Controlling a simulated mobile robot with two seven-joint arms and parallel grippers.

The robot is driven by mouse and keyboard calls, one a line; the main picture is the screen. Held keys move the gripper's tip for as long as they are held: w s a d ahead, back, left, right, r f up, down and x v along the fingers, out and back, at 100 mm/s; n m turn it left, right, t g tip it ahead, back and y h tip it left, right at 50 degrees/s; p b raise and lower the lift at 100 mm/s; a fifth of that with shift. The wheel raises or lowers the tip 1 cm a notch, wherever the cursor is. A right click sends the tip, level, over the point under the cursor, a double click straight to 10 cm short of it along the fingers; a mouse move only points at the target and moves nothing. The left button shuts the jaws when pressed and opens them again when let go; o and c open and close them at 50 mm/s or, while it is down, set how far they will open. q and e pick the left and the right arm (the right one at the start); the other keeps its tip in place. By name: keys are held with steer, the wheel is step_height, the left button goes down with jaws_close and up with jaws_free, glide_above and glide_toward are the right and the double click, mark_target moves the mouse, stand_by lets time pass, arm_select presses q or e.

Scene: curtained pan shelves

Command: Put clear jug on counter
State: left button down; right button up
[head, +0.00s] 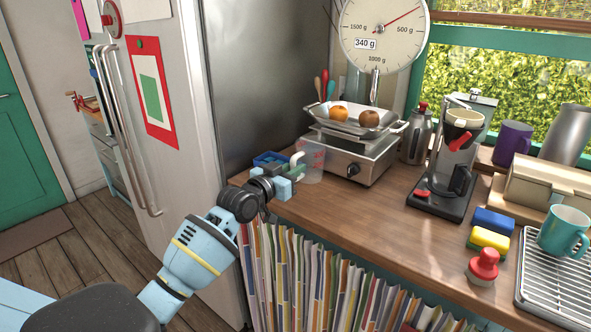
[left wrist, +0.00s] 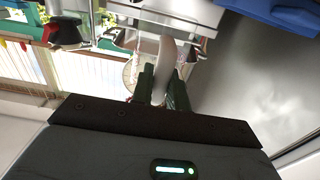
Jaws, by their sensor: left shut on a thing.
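The clear jug (head: 313,162) is see-through with red markings and a white handle (head: 296,159). In the head view it is upright at the left end of the wooden counter (head: 375,207), left of the kitchen scale. I cannot tell whether its base touches the counter. My left gripper (head: 285,182) reaches in from the lower left and is shut on the jug's handle. In the left wrist view the pale handle (left wrist: 164,62) sits between the green fingers (left wrist: 161,90). The jug's body is hard to make out there. My right gripper is not in view.
A scale (head: 352,150) holding fruit stands close right of the jug. A blue container (head: 270,159) lies behind the gripper, and the fridge (head: 170,110) is left. A coffee machine (head: 450,170) stands further right. The counter's front middle is clear. A striped curtain (head: 310,275) hangs below.

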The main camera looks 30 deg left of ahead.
arm_select(q)
steer(key=shift+a+r, duration=0.1)
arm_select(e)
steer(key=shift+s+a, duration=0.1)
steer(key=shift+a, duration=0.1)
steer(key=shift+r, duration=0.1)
